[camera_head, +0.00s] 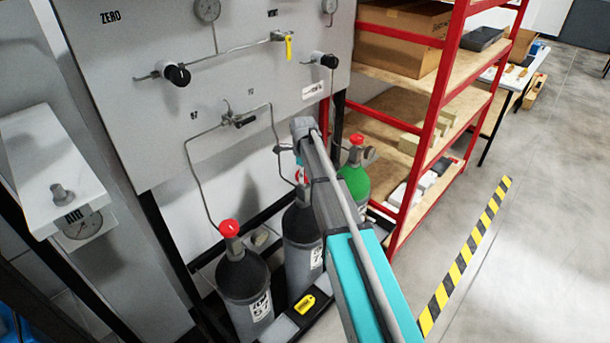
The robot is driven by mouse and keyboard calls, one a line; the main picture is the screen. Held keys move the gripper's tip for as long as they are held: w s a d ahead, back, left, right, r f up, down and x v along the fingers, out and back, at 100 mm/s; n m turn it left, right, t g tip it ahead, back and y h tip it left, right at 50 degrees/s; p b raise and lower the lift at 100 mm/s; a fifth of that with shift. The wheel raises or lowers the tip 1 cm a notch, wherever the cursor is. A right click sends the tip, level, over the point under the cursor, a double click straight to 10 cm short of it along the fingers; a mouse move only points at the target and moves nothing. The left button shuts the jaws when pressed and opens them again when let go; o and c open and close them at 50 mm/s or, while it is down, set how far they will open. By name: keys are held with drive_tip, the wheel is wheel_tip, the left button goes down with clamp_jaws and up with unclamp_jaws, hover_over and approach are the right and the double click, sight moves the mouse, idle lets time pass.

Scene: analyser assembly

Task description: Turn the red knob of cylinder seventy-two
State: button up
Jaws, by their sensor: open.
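Three gas cylinders stand in a row below the grey panel. The right one (356,184) is green with a red knob (356,139). My arm reaches up from the lower right, across the middle cylinder. My gripper does not show; no fingers are visible.
The panel (120,128) carries gauges, black knobs, a yellow-handled valve (288,47) and thin pipes leading to the cylinders. A yellow tag (304,303) lies in front of them. A red-framed shelf (433,115) stands close on the right. The floor beyond the striped tape (466,258) is clear.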

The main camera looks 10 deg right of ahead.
drive_tip(key=c, duration=0.9)
drive_tip(key=shift+d, duration=0.15)
drive_tip(key=shift+c, duration=0.2)
